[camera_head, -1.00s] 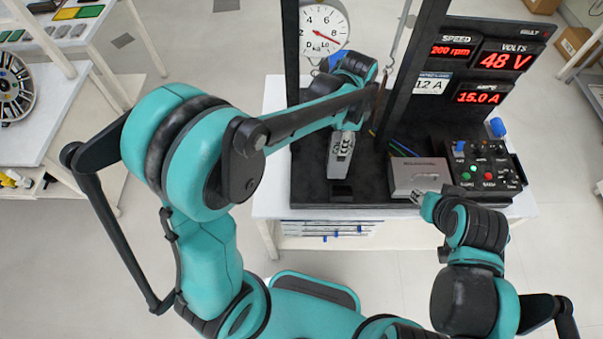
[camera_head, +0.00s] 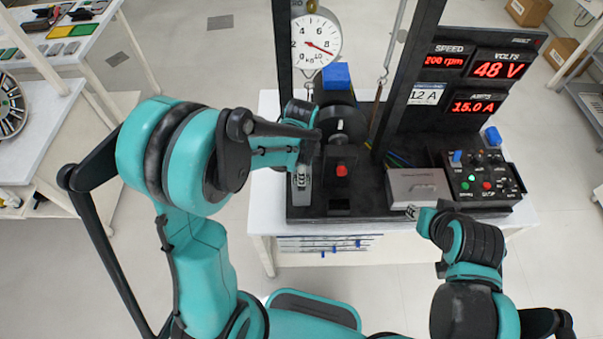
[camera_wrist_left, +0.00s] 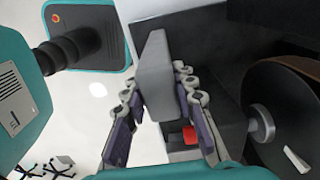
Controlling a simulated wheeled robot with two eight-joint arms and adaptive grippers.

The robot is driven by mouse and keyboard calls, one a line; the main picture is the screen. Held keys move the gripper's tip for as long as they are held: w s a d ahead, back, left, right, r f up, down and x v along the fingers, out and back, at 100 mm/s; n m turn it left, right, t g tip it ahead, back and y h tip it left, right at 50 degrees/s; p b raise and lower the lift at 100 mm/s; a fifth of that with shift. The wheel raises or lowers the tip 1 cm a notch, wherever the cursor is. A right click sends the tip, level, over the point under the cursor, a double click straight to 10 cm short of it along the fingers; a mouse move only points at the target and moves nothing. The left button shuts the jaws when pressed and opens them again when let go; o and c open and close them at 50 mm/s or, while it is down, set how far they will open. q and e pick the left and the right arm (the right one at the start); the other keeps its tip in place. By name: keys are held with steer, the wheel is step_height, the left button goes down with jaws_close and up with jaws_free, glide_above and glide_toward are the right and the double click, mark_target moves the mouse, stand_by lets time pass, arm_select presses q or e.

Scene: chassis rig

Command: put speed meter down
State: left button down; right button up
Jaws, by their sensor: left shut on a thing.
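The speed meter is a grey handheld block (camera_wrist_left: 155,75). In the left wrist view it is between the two fingers of my left gripper (camera_wrist_left: 158,112), which is shut on it. In the head view the grey meter (camera_head: 301,182) hangs below my left wrist, at the left edge of the black rig base (camera_head: 365,208). Whether it touches the base I cannot tell. My left gripper (camera_head: 302,166) is mostly hidden by its own arm. My right gripper (camera_head: 414,212) is beside the front of a grey box; its finger gap is too small to judge.
A dark wheel (camera_head: 343,125) with a red button (camera_head: 341,170) in front stands right of the meter. The grey box (camera_head: 418,186) and a control panel (camera_head: 483,178) are further right. A dial scale (camera_head: 316,42) hangs above. White table (camera_head: 262,205) is bare at left.

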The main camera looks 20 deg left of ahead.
arm_select(q)
steer(key=shift+s, duration=0.1)
steer(key=shift+f, duration=0.15)
steer(key=c, duration=1.2)
jaws_free()
